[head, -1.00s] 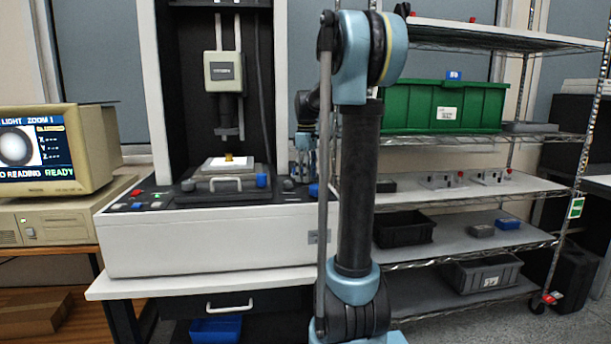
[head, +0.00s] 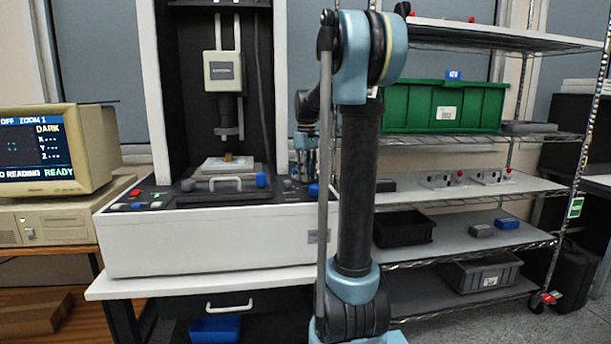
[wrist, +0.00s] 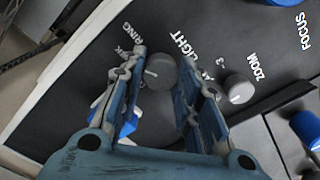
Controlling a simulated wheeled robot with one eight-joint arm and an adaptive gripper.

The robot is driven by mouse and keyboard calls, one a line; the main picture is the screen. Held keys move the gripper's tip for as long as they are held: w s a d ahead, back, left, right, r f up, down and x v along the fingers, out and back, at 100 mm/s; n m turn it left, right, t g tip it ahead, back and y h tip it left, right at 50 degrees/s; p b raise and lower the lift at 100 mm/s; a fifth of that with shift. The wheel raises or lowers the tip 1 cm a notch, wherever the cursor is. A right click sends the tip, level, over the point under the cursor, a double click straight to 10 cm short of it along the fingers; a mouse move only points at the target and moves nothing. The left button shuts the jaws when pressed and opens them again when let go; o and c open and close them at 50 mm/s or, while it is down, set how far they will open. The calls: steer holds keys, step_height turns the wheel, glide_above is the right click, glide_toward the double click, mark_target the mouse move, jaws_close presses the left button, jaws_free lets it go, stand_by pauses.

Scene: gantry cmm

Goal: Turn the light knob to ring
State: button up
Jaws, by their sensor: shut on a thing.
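The light knob (wrist: 161,73) is a round dark grey dial on the black panel in the wrist view. Its white mark points left in the picture, and the word RING (wrist: 146,34) is printed just above it. My gripper (wrist: 160,66) is shut on the knob, one finger on each side. In the head view my gripper (head: 305,165) is at the right end of the machine's panel, partly behind my arm. The monitor (head: 40,150) reads OFF, ZOOM 1 and DARK, with a black picture area.
The zoom knob (wrist: 237,88) stands close right of my fingers. A blue knob (wrist: 305,128) is farther right. The machine's stage (head: 226,168) with a small brassy part is left of my gripper. A wire shelf (head: 470,190) with bins stands to the right.

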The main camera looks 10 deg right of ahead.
steer(key=m, duration=0.5)
steer(key=shift+w+d, duration=0.1)
steer(key=shift+w, duration=0.05)
steer(key=shift+m, duration=0.3)
stand_by(0.3)
steer(key=o, duration=1.1)
steer(key=shift+c, duration=0.2)
steer(key=shift+r, duration=0.1)
step_height(320, 180, up, 12)
